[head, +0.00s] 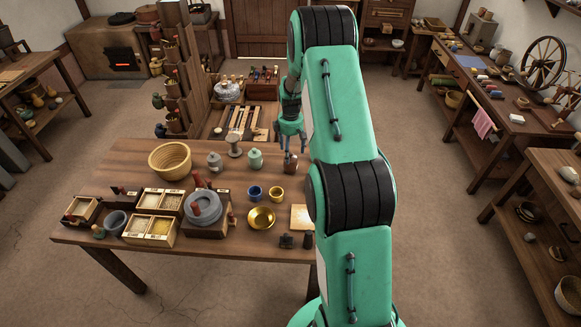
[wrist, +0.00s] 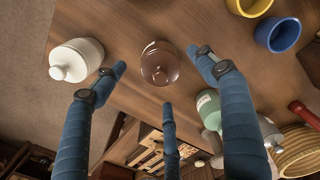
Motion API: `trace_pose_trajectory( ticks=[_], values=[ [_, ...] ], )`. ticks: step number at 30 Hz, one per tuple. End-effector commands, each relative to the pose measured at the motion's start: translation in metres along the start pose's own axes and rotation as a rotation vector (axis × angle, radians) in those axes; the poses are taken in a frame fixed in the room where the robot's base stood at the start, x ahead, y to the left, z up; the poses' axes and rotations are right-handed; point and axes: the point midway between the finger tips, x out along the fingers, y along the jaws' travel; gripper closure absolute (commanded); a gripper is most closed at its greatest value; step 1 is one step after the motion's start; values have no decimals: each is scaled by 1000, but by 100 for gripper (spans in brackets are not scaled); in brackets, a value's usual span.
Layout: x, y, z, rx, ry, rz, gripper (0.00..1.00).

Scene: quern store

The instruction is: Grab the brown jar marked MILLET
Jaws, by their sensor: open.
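A brown jar (head: 290,164) stands on the wooden table (head: 120,165), below my gripper (head: 291,148). In the wrist view the brown jar (wrist: 160,64) shows from above, rounded and glossy, with its lid toward me. No lettering on it can be read. My gripper (wrist: 158,78) is open, its three blue fingers spread around the jar's outline, and I see no finger clearly touching it. A white jar (wrist: 76,60) is to the left in the wrist view. A pale green jar (head: 255,159) with a label is left of the brown jar in the head view.
A grey jar (head: 214,161), a spool (head: 234,146), a woven basket (head: 170,160), a blue cup (head: 255,192) and a yellow cup (head: 277,194) share the table. A quern (head: 203,207) and grain boxes stand at its front left. My arm hides the table's right side.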

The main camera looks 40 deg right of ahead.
Motion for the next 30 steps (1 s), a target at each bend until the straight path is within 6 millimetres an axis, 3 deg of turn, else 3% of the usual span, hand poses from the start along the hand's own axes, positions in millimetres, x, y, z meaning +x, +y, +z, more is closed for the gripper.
trace_pose_trajectory(
  ticks=[8,21,30],
  values=[
    [6,0,0,0,-1,-1,28],
    [50,-1,-2,0,0,-1,28],
    [52,-1,-2,0,0,0,28]
  ],
)
